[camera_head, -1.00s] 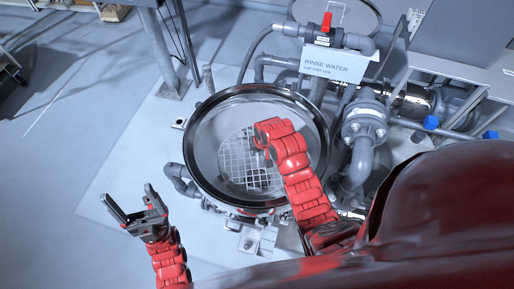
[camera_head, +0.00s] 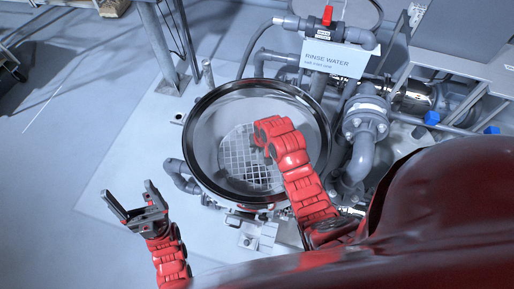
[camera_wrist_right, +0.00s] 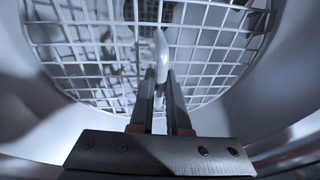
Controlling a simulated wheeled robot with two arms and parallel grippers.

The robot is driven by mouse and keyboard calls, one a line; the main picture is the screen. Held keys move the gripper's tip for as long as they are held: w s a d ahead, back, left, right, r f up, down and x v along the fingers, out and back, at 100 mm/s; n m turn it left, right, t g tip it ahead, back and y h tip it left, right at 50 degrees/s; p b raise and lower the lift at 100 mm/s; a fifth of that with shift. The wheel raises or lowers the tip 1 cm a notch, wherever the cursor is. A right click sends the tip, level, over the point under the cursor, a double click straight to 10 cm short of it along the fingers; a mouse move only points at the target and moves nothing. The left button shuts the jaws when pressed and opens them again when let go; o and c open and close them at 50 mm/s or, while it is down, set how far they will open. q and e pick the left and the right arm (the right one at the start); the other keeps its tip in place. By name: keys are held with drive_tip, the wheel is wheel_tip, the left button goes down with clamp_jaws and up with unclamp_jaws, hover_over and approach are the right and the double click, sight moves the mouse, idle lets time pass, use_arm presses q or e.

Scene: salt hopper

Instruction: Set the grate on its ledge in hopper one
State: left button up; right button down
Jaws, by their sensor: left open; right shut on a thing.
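The grate (camera_head: 243,165) is a round white wire grid inside the hopper (camera_head: 197,187), a round vessel with a dark rim. My right arm reaches over the rim into the hopper, and its gripper fingers are hidden in the head view. In the right wrist view my right gripper (camera_wrist_right: 161,92) is shut on a pale upright piece at the grate (camera_wrist_right: 90,68), which looks like its handle. The grid lies just past the fingertips, close to the curved wall. Whether it touches the ledge cannot be told. My left gripper (camera_head: 136,205) is open and empty, left of the hopper.
A red-handled valve (camera_head: 327,16) and a "RINSE WATER" sign (camera_head: 333,58) stand behind the hopper. Grey pipes (camera_head: 362,158) crowd its right side, and an elbow pipe (camera_head: 177,172) juts out at left. The floor at left is open.

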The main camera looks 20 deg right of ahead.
drive_tip(key=shift+f, duration=0.2)
drive_tip(key=c, duration=0.8)
unclamp_jaws()
drive_tip(key=shift+r, duration=0.1)
